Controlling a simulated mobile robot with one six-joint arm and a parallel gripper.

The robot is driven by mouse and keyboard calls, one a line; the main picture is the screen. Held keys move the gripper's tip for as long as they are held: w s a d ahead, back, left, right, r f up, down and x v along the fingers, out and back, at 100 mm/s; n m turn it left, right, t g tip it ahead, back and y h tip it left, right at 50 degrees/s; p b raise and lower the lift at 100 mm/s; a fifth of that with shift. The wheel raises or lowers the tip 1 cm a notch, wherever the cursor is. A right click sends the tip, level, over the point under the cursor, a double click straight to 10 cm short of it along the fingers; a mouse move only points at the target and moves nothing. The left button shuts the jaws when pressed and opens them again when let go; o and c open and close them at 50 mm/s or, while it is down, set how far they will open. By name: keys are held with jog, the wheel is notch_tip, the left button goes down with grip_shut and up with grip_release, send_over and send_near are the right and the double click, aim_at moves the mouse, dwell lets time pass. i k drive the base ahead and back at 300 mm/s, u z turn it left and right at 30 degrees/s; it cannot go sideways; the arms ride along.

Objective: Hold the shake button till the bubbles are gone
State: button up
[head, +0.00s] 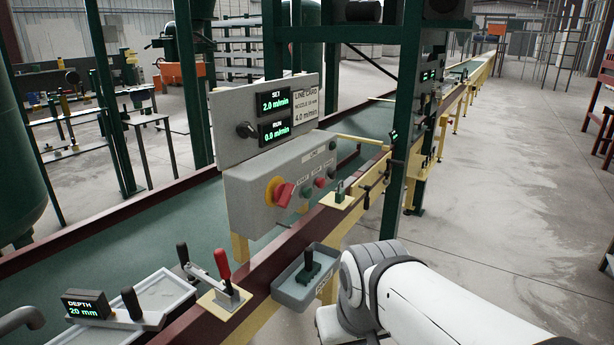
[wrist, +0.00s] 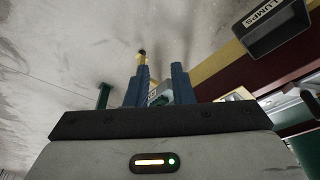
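The grey control box (head: 285,185) beside the line carries a red rotary knob (head: 281,192) on a yellow plate and a row of small green and red buttons (head: 319,182). Their labels are too small to read, so I cannot tell which is the shake button. No bubbles can be made out. My gripper (wrist: 160,82) shows in the wrist view with its two blue fingers apart. A small teal shape (wrist: 160,94) shows between them; I cannot tell whether it lies behind. In the head view my arm reaches in at lower right, with the fingers hidden.
A grey tray (head: 285,292) with a dark-handled tool (head: 308,268) hangs on the line's near side. A red-handled clamp (head: 222,265) and a depth gauge (head: 85,304) reading 20 mm stand left. A green post (head: 402,120) rises behind.

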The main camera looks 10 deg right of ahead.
aim_at(331, 174)
jog(key=k, duration=1.35)
jog(key=z, duration=0.15)
jog(key=i, duration=1.5)
jog(key=z, duration=0.8)
jog(key=i, duration=0.35)
jog(key=z, duration=0.4)
